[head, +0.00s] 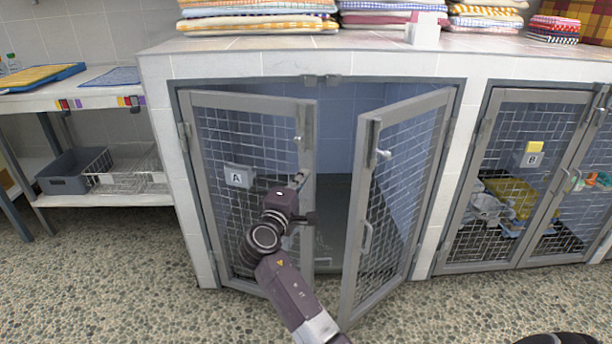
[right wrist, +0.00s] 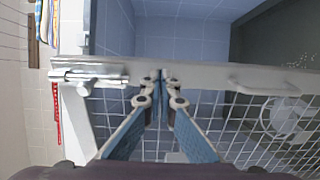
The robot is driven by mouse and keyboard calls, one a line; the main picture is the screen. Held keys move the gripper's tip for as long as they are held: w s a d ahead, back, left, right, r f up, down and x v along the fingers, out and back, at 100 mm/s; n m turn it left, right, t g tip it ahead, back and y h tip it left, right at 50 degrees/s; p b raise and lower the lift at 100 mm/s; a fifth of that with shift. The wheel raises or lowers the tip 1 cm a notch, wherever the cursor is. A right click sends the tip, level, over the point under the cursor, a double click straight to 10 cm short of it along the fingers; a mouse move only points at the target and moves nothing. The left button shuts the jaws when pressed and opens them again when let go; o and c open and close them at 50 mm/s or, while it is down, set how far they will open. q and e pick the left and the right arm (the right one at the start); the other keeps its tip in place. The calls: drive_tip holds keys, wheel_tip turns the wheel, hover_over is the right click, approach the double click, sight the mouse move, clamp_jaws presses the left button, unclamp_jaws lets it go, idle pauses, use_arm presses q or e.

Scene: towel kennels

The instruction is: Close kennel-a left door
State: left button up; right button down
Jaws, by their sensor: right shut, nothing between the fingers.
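Kennel-a left door (head: 250,103) is a grey-framed wire mesh panel with an "A" label (head: 239,176). It stands slightly ajar, its free edge swung out a little from the opening. My right gripper (head: 300,178) is shut and empty at the free-edge bar of this door, about mid-height. In the right wrist view my shut fingertips (right wrist: 161,80) are at the grey door bar (right wrist: 205,76); I cannot tell whether they touch it. A metal latch (right wrist: 90,76) sits on that bar to the left. My left gripper is not in view.
Kennel-a right door (head: 362,215) stands wide open toward me, right of my arm. Kennel B (head: 520,95), farther right, is closed. Folded towels (head: 258,22) lie on top. A shelf table (head: 105,101) stands at the left.

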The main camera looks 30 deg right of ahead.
sight(310, 166)
drive_tip(key=shift+x, duration=1.55)
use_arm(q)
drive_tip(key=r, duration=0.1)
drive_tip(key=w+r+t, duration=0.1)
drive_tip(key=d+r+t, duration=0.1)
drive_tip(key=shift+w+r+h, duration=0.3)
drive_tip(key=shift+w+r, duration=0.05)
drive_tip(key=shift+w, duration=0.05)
